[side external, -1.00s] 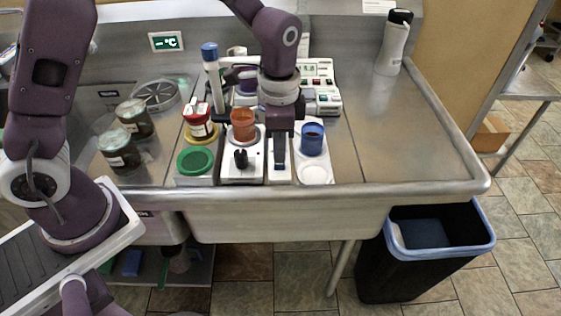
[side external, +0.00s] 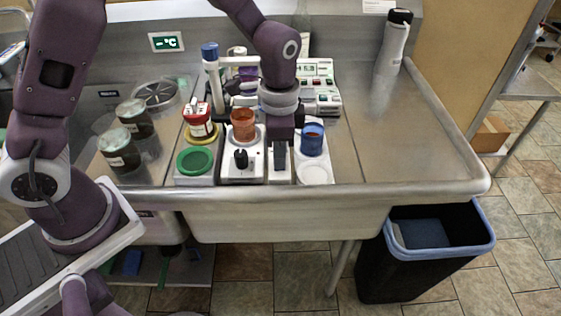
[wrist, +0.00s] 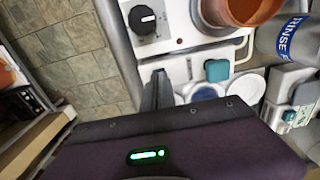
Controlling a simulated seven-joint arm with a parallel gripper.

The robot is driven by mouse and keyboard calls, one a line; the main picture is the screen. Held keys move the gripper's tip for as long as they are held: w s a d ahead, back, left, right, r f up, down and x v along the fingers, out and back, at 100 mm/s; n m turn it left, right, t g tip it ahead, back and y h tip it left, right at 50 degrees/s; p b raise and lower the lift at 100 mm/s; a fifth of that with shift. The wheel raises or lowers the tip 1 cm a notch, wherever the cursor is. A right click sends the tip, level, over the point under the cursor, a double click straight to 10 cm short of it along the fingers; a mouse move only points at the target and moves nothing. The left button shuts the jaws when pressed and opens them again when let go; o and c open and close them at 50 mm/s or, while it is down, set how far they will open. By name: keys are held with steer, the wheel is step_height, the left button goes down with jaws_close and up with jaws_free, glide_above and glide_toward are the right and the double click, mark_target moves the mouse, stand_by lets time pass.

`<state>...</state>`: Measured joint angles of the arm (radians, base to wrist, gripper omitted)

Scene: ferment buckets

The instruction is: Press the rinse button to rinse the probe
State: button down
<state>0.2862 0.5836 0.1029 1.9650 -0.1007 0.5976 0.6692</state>
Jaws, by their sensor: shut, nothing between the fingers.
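My gripper (side external: 279,168) is shut and empty, pointing down over the narrow white plate between the knob unit and the blue cup. In the wrist view its dark fingers (wrist: 158,78) are beside a teal button (wrist: 217,70) on a white plate, apart from it in the picture. I cannot tell their height above the plate. The button is not clear in the side view. I cannot make out the probe for certain.
The black knob (side external: 241,158) and orange-brown cup (side external: 243,124) are just left of my gripper. A red-lidded jar (side external: 198,119) and green lid (side external: 195,160) lie further left. A white disc (side external: 315,173) is on the right. The steel counter (side external: 400,150) is clear at right.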

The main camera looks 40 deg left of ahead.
steer(key=shift+r, duration=3)
